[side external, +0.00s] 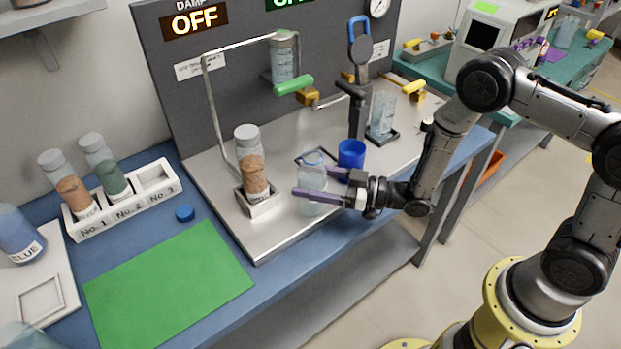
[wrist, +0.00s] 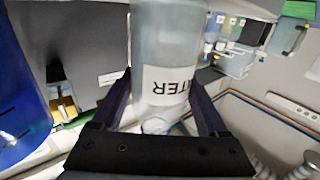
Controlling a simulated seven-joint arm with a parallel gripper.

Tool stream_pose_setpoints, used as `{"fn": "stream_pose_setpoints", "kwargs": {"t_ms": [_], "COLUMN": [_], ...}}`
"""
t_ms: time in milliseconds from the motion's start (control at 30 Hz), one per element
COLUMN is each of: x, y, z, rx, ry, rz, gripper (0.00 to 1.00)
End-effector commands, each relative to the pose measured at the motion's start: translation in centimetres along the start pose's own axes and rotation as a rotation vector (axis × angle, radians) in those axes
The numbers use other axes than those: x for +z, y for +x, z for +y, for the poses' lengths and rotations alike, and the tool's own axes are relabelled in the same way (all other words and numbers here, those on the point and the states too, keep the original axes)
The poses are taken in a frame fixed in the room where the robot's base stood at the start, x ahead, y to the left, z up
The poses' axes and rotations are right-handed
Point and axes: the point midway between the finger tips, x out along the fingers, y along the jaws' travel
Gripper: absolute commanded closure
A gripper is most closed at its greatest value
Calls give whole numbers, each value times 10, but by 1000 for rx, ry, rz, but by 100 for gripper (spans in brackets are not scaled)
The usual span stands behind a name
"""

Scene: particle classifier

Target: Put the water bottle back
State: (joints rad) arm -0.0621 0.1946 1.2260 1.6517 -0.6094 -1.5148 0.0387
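The water bottle (side external: 312,172) is a clear, pale bottle above or on the front part of the metal plate; I cannot tell whether its base touches. In the wrist view the bottle (wrist: 168,50) fills the middle, with its "WATER" label appearing upside down. My gripper (side external: 315,190) reaches in from the right, with one purple finger in front of the bottle and one behind. In the wrist view the fingers (wrist: 165,105) flank the bottle and appear pressed on both sides. A square outline (side external: 301,160) shows partly behind the bottle.
A blue cup (side external: 351,154) stands close behind my gripper. A brown-filled bottle (side external: 251,170) stands in a holder to the left, near a bent pipe. A white tray (side external: 72,258) with an empty square frame holds the BLUE bottle (side external: 20,232). The green mat (side external: 168,285) is clear.

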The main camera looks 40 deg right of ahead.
Motion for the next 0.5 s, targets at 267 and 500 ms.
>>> {"fn": "stream_pose_setpoints", "kwargs": {"t_ms": [267, 500], "x": [0, -4], "y": [0, -8], "z": [0, 1], "rx": [0, 2], "ry": [0, 0], "rz": [0, -1], "gripper": [0, 0]}}
